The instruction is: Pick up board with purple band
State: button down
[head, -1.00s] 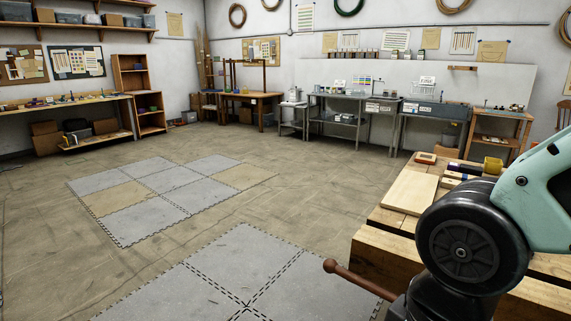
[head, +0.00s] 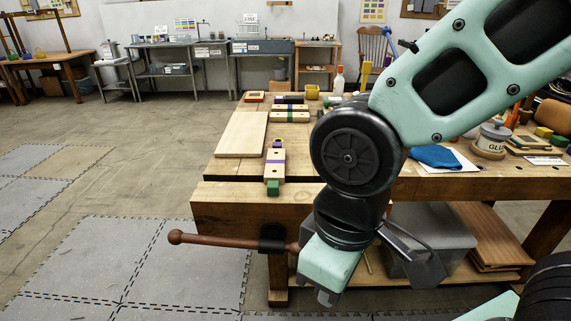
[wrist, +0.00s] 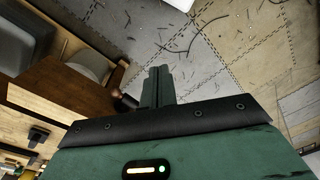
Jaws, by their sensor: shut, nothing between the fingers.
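A small pale wooden board with a purple band (head: 275,157) lies on the left part of the workbench, close to the front edge. My gripper (head: 325,297) hangs low in front of the bench, right of the vise handle, below and apart from the board. In the wrist view its fingers (wrist: 157,86) are together and empty, with floor behind them. The board cannot be made out in the wrist view.
The workbench (head: 226,168) also holds a larger plain board (head: 242,134), several banded boards behind (head: 290,113), a yellow cup (head: 312,92), a blue cloth (head: 435,157) and a glue pot (head: 493,137). The vise handle (head: 225,241) sticks out left. My arm hides the bench middle.

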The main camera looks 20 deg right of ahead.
aim_at(276, 162)
jog(key=i+j+u, duration=0.25)
jog(key=j+u, duration=0.2)
jog(key=j, duration=0.15)
jog(key=i+j+u, duration=1.05)
jog(key=i, duration=0.3)
jog(key=i+j+u, duration=0.1)
jog(key=i+j, duration=0.15)
jog(key=i, duration=0.2)
jog(key=i+l+z, duration=0.15)
jog(key=i+z, duration=0.8)
jog(key=i+j+z, duration=0.35)
jog(key=i+z, duration=0.15)
jog(key=i+l+z, duration=0.15)
jog(key=i+z, duration=0.7)
jog(key=i+j+z, duration=0.1)
jog(key=i+z, duration=0.35)
jog(key=i+j+z, duration=0.25)
jog(key=z, duration=0.2)
jog(key=i+l+z, duration=0.1)
jog(key=i+z, duration=0.2)
jog(key=z, duration=0.2)
jog(key=i+z, duration=0.25)
jog(key=z, duration=0.2)
jog(key=i+j+z, duration=0.1)
jog(key=i+z, duration=0.2)
jog(key=z, duration=0.2)
jog(key=i+j+z, duration=0.2)
jog(key=z, duration=0.3)
